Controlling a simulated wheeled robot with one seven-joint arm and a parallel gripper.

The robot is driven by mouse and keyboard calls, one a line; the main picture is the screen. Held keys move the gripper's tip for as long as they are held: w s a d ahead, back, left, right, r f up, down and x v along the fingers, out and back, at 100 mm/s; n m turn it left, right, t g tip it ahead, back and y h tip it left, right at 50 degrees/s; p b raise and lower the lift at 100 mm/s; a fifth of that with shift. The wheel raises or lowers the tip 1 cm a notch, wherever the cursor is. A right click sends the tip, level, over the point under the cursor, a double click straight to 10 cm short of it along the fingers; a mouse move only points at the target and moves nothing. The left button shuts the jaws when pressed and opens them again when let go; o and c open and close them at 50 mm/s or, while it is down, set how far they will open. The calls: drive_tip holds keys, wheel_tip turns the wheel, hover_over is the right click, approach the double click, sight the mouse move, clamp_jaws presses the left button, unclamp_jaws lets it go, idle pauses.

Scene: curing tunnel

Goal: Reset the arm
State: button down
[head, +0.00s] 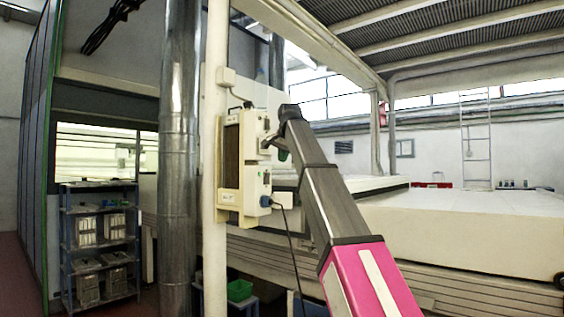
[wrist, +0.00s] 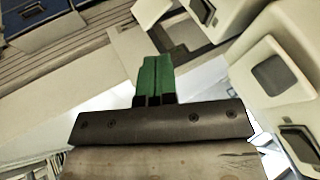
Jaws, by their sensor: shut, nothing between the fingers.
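My gripper (wrist: 155,60) shows in the wrist view with its two green fingers pressed together and nothing between them. In the head view my arm reaches up from the lower right, and a bit of the gripper's green (head: 282,155) shows beside a cream control box (head: 257,190) on a post. Most of the gripper is hidden there behind my own arm. I cannot tell from the head view whether it touches the box. In the wrist view cream housings (wrist: 270,75) stand close to the right of the fingers, with a gap between.
A white post (head: 215,130) and a metal duct (head: 178,160) stand left of the box. A cable (head: 290,240) hangs below it. A blue shelf rack (head: 100,245) stands at the left. A long white-topped machine (head: 470,215) fills the right. Open air lies above it.

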idle(0.4)
drive_tip(key=s+d+f+n+g, duration=0.1)
drive_tip(key=d+f, duration=0.2)
drive_tip(key=f, duration=1.3)
drive_tip(key=d+f+n+g+h, duration=0.1)
drive_tip(key=d+f, duration=0.2)
drive_tip(key=f, duration=1.2)
drive_tip(key=s+d+f+n+g, duration=0.1)
drive_tip(key=d+f, duration=0.3)
drive_tip(key=f, duration=1.2)
drive_tip(key=s+d+f+n+g, duration=0.1)
drive_tip(key=s+d+f, duration=0.2)
drive_tip(key=s+f, duration=0.5)
drive_tip(key=s+d+f+n+g, duration=0.1)
drive_tip(key=s+d+f, duration=0.2)
drive_tip(key=s+f, duration=0.5)
drive_tip(key=s+d+f+n+g, duration=0.1)
drive_tip(key=s+d+f, duration=0.2)
drive_tip(key=s+f, duration=0.6)
wheel_tip(320, 180, down, 9)
drive_tip(key=shift+d+f+g+h, duration=0.1)
drive_tip(key=shift+d+g+h, duration=0.1)
drive_tip(key=shift+g+h, duration=0.15)
